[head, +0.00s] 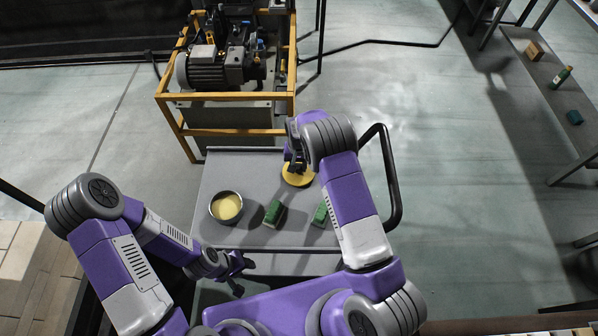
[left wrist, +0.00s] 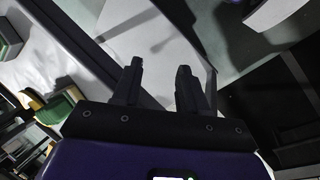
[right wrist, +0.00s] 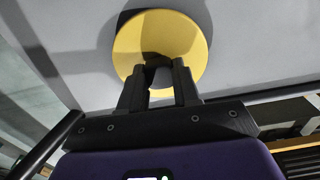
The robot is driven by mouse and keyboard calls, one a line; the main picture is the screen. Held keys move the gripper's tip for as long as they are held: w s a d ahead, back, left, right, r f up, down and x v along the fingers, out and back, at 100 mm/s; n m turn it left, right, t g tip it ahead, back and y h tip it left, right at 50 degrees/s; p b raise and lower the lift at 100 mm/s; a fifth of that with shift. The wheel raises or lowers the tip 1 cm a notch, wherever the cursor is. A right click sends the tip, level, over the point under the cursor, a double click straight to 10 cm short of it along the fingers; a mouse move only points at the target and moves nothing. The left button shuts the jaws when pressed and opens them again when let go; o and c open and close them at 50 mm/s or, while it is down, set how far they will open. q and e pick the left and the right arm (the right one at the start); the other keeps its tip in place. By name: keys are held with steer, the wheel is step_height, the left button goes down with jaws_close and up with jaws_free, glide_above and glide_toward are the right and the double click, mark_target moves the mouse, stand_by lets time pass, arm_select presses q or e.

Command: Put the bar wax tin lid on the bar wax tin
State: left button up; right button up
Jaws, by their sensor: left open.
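The bar wax tin (head: 213,213) is a round, dark-rimmed tin with pale yellow wax inside, standing open at the left of the grey deck. The bar wax tin lid (head: 303,180) is a flat yellow disc lying on the deck, right of and beyond the tin. It also shows in the right wrist view (right wrist: 185,30). My left gripper (head: 241,274) is open and empty, near the deck's front edge.
Two green blocks (head: 273,213) (head: 321,214) lie on the deck between the tin and my right arm. A yellow-framed machine (head: 222,97) stands behind the deck. A black handrail (head: 392,170) rises at the right. A shelf with small items (head: 545,65) is far right.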

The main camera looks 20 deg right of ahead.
mark_target(299, 166)
jaws_close()
steer(key=shift+r+p, duration=0.3)
steer(key=shift+r, duration=0.2)
stand_by(0.4)
steer(key=shift+r+p, duration=0.95)
steer(key=shift+r, duration=0.65)
